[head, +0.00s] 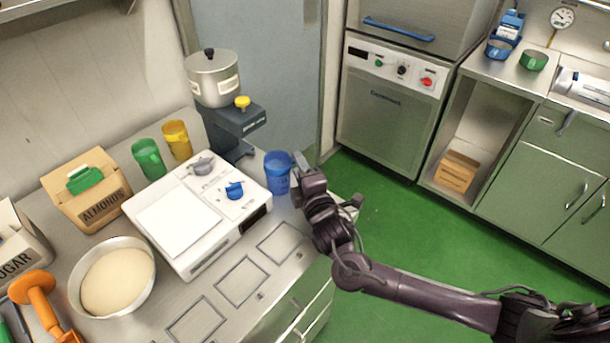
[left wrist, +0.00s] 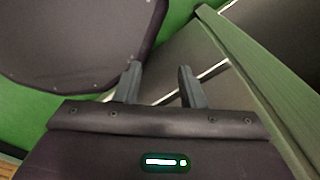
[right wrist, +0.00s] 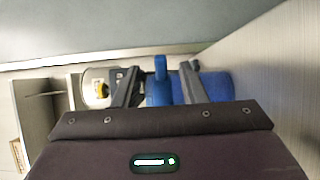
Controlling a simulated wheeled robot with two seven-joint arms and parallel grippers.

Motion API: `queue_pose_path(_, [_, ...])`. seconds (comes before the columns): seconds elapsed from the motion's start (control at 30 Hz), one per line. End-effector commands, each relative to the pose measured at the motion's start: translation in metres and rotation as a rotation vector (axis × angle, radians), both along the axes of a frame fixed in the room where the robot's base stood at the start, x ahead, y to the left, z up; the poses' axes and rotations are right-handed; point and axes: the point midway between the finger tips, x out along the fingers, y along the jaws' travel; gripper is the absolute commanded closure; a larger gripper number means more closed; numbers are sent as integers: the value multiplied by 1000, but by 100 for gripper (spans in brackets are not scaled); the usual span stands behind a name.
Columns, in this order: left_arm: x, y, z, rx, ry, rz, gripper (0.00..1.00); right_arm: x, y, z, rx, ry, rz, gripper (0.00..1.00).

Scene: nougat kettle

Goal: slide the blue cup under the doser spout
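The blue cup (head: 277,172) stands upright on the steel counter, right of the white scale. The doser (head: 235,128) is a dark stand with a steel pot (head: 213,80) on top and a yellow knob (head: 242,102). It stands behind and left of the cup; its spout is not clear. My right gripper (head: 298,172) is at the cup's right side. In the right wrist view its fingers (right wrist: 160,82) are apart on either side of the blue handle (right wrist: 159,68), with gaps visible. My left gripper (left wrist: 158,85) is open and empty, and outside the head view.
The white scale (head: 165,228) with a small blue piece (head: 234,190) lies left of the cup. Green (head: 149,160) and yellow (head: 177,140) cups stand behind it. A bowl (head: 118,315) is at front left. The counter's right edge is close to my right gripper.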

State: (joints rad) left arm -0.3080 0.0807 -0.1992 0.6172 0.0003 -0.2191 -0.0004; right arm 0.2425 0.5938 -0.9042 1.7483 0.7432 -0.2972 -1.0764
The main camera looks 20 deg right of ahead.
Motion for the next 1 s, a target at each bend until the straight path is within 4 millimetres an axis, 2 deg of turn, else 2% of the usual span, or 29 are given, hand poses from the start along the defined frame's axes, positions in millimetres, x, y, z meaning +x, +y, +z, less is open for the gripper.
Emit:
queue_pose_path(0.2, [4, 0, 5, 0, -4, 0, 64, 22, 1, 1, 0, 0, -1, 62])
queue_pose_path(0.53, [10, -1, 5, -1, -13, -1, 64, 25, 2, 0, 2, 0, 0, 62])
queue_pose_path(0.83, [10, -1, 5, -1, -12, -1, 64, 24, 2, 0, 1, 1, 0, 100])
queue_pose_path(1.0, [9, -1, 5, -1, -12, -1, 64, 25, 2, -1, 1, 1, 0, 100])
